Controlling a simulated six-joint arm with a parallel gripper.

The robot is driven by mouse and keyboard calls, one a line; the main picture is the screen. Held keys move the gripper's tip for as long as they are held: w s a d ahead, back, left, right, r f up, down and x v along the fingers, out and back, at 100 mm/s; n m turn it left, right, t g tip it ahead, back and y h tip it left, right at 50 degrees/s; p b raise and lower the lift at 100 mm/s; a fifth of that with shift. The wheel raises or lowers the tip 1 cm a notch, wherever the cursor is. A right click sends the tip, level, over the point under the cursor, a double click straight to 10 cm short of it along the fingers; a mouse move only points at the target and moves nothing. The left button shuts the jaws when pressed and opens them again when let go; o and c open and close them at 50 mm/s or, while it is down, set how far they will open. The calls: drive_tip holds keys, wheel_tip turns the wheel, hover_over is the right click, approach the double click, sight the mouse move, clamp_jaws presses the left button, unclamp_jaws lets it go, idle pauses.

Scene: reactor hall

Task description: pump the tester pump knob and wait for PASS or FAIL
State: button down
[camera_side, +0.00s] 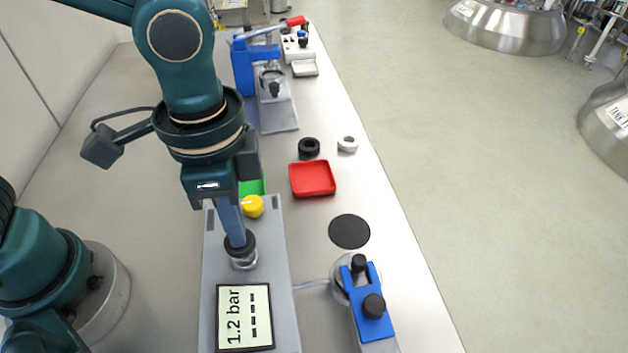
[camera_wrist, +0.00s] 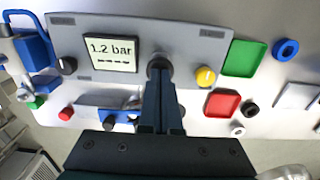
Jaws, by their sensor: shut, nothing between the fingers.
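The tester (camera_side: 275,225) is a long grey box on the bench, below my arm. Its display (camera_side: 245,317) reads "1.2 bar" above a row of dashes; the same text shows in the wrist view (camera_wrist: 111,52). The black pump knob (camera_side: 241,251) stands upright on a silver collar. My gripper (camera_side: 236,238) points down with its fingers together and its tips at the top of the knob. They appear to touch it, but the exact contact is hidden. In the wrist view the fingers (camera_wrist: 160,80) partly cover the knob (camera_wrist: 158,63). A yellow knob (camera_side: 253,206) is beside the fingers.
A blue clamp fixture (camera_side: 366,312) with black knobs stands right of the tester, joined by a thin hose. A black disc (camera_side: 349,231), red tray (camera_side: 312,179), green tray (camera_wrist: 244,57) and rings lie nearby. A blue lever press (camera_side: 243,68) stands farther back.

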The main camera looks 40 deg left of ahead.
drive_tip(key=shift+f, duration=0.9)
drive_tip(key=shift+r, duration=2.25)
drive_tip(key=shift+f, duration=0.1)
drive_tip(key=shift+f, duration=0.35)
drive_tip(key=shift+f, duration=0.35)
drive_tip(key=shift+f, duration=1.4)
drive_tip(key=shift+r, duration=2.25)
